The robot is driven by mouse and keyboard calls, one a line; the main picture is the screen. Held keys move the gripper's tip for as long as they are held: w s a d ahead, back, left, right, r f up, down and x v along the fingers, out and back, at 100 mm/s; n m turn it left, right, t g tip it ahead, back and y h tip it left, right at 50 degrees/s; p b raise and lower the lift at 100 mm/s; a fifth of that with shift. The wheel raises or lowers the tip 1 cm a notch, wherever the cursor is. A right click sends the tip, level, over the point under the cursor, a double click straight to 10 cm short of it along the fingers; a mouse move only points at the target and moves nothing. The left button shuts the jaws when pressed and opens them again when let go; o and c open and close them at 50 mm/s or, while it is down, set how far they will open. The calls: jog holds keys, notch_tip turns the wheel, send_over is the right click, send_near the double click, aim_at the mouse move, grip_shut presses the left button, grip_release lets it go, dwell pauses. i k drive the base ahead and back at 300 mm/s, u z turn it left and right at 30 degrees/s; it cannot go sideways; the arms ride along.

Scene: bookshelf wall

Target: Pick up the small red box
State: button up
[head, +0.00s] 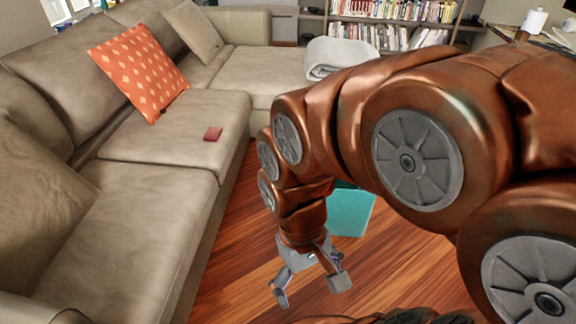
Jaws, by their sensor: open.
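The small red box (213,133) lies on the seat of the beige sofa (170,145), near the seat's front edge. It shows whole in the head view, left of the arm. My gripper (311,291) is open and empty, pointing down above the wood floor. It is to the right of and nearer than the red box, well apart from it, in front of the sofa. Nothing is between the fingers.
An orange patterned cushion (138,72) leans on the sofa back behind the box. A teal object (350,210) stands partly hidden behind my arm. A white folded blanket (338,57) is at the sofa's far end. A bookshelf (392,22) stands at the back. Wood floor (235,270) is clear beside the sofa.

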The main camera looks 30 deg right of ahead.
aim_at(212, 134)
jog(key=z, duration=0.5)
jog(key=i, duration=0.9)
jog(key=u, duration=2.2)
